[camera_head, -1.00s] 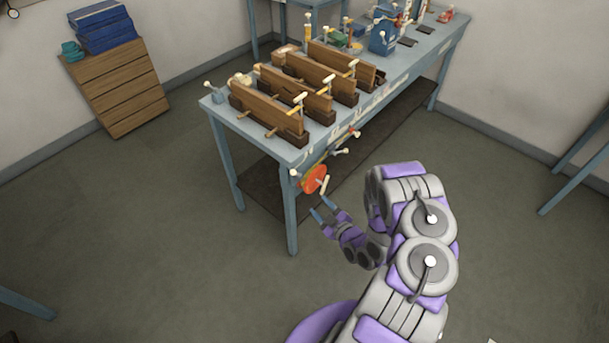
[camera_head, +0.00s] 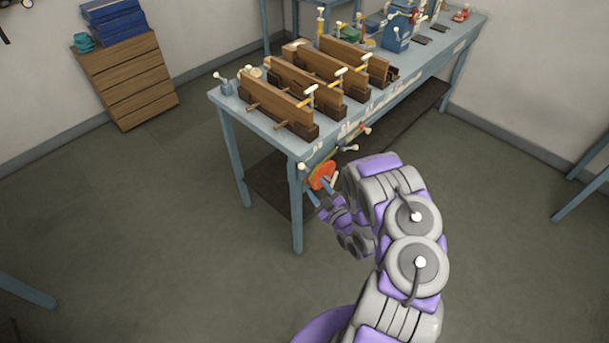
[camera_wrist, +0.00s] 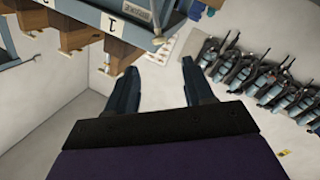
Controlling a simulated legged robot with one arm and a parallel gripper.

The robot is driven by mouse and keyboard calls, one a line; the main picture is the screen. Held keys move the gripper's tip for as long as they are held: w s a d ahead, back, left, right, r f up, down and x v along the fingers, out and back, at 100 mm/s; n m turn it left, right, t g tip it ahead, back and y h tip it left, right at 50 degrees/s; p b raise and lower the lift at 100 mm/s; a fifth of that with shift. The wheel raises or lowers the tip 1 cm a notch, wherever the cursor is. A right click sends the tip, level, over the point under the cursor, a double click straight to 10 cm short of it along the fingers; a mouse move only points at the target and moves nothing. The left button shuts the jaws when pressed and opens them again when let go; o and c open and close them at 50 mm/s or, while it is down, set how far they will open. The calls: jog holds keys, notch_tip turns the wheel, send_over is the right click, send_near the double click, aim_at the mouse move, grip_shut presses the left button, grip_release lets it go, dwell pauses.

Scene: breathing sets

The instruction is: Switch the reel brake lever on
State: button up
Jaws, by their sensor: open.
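An orange-red disc (camera_head: 322,175) with a cream handle is on the near end of the blue bench's front side. Just right of it, a small lever with a pale knob (camera_head: 352,147) sticks out from the same side. A white knob (camera_head: 301,166) is at the corner left of the disc. I cannot tell for sure which of these is the reel brake lever. My gripper (camera_head: 319,192) is open, its blue fingers right by the lower part of the disc; contact cannot be made out. In the wrist view my gripper (camera_wrist: 157,75) is open with nothing between its fingers.
The blue bench (camera_head: 232,106) carries wooden boards in clamps (camera_head: 290,90) and a blue machine (camera_head: 397,35). A wooden drawer unit (camera_head: 128,83) stands at the left wall. The wrist view shows a row of dark-and-blue items (camera_wrist: 250,75).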

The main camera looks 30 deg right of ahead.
aim_at(303, 168)
jog(key=w, duration=0.3)
jog(key=w+b, duration=0.1)
jog(key=w, duration=0.2)
jog(key=w+b, duration=0.1)
jog(key=w, duration=0.3)
jog(key=shift+w+a+r, duration=0.1)
jog(key=shift+a, duration=0.2)
jog(key=shift+c, duration=0.3)
grip_shut()
